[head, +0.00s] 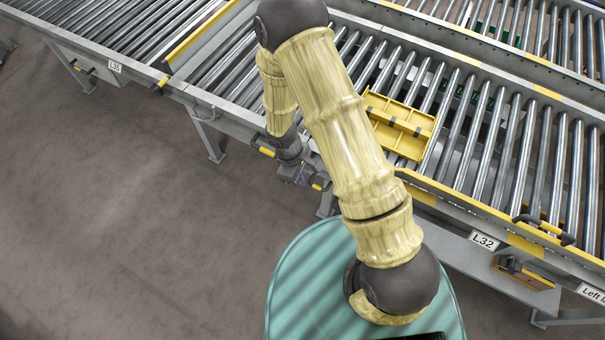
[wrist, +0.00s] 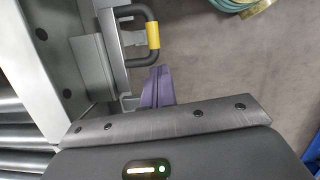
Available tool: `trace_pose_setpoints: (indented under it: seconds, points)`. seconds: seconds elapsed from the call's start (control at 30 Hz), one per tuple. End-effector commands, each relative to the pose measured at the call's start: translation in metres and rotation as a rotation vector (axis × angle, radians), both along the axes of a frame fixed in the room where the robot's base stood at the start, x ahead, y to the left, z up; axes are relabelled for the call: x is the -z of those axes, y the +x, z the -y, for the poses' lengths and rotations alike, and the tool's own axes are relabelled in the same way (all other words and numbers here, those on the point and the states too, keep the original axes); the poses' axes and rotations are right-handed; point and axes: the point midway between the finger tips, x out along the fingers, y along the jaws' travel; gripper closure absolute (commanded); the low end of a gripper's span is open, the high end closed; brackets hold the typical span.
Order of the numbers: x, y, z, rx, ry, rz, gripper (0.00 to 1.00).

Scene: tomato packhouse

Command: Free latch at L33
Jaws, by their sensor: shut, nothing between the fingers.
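My gripper (head: 300,181) is low beside the near side of the roller conveyor, below its frame. In the wrist view its purple fingers (wrist: 157,85) are shut with nothing between them. Just past the fingertips is a dark U-shaped handle with a yellow grip (wrist: 153,36), mounted on a grey bracket; the fingers look apart from it. In the head view, one yellow-gripped handle (head: 267,152) is left of my gripper and another (head: 318,187) is right of it. No L33 label is readable; my arm hides part of the conveyor edge.
A yellow divided tray (head: 429,131) sits on the rollers right of my arm. Labels L35 (head: 115,67) and L32 (head: 484,240) mark neighbouring sections. A conveyor leg (head: 209,142) stands left of my gripper. The floor (head: 120,220) at left is clear.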

Motion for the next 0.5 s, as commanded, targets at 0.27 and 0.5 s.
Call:
trace_pose_setpoints:
  seconds: [0.27, 0.5]
  points:
    - [-0.003, -0.003, 0.003, 0.004, -0.009, -0.008, 1.00]
    - [-0.026, 0.000, -0.001, 0.008, -0.008, -0.005, 1.00]
